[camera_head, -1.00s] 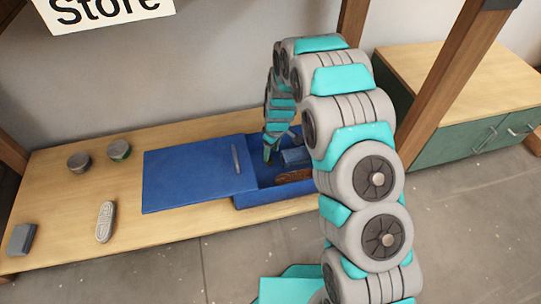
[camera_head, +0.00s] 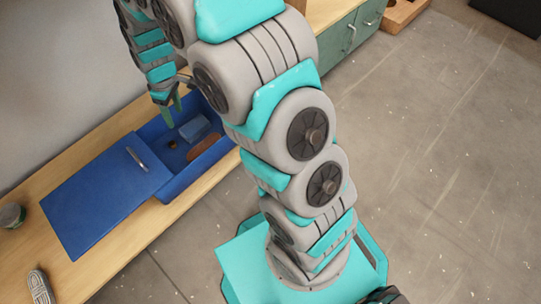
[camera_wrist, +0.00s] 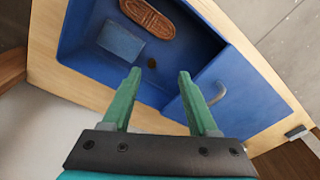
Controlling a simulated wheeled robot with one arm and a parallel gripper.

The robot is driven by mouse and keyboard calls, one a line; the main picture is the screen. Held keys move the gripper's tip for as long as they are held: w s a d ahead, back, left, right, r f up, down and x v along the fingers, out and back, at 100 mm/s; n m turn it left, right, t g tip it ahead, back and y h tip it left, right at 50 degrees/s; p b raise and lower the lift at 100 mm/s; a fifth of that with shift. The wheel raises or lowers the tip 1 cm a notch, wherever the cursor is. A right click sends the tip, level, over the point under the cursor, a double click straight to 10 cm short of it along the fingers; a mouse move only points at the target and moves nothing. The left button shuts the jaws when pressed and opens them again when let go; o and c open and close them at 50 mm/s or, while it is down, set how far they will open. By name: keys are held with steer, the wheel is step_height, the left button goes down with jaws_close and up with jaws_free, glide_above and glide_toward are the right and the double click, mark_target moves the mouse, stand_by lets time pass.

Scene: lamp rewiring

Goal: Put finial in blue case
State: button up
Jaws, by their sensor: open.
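The blue case (camera_head: 205,168) is open on the wooden bench, with its blue lid (camera_head: 92,195) lying to the left of the opening. A small dark brass-coloured piece (camera_head: 172,144), which looks like the finial, rests on the case floor. It also shows in the wrist view (camera_wrist: 151,63). A blue block (camera_wrist: 120,40) and a brown oval piece (camera_wrist: 150,16) lie in the case too. My gripper (camera_wrist: 158,76) is open with nothing between its green fingers. It hangs above the case, apart from the small piece; in the head view its fingertips (camera_head: 172,106) show over the case's far edge.
A metal handle (camera_head: 137,158) stands up from the lid. A round grey-green pot (camera_head: 11,215) and a grey ridged piece (camera_head: 40,288) lie on the bench at left. A green cabinet (camera_head: 350,38) stands beyond.

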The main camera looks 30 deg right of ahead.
steer(key=s+d+r+m+g, duration=0.1)
steer(key=s+d+r+m, duration=0.1)
steer(key=s+d+r, duration=0.5)
steer(key=s+d+r+m, duration=0.1)
steer(key=s+r+m, duration=0.2)
steer(key=s+r, duration=0.5)
steer(key=s+d+m, duration=0.2)
steer(key=s, duration=0.8)
steer(key=s+d+r+m+g+h, duration=0.1)
steer(key=s+d+m, duration=0.1)
steer(key=s, duration=0.8)
steer(key=shift+w, duration=0.1)
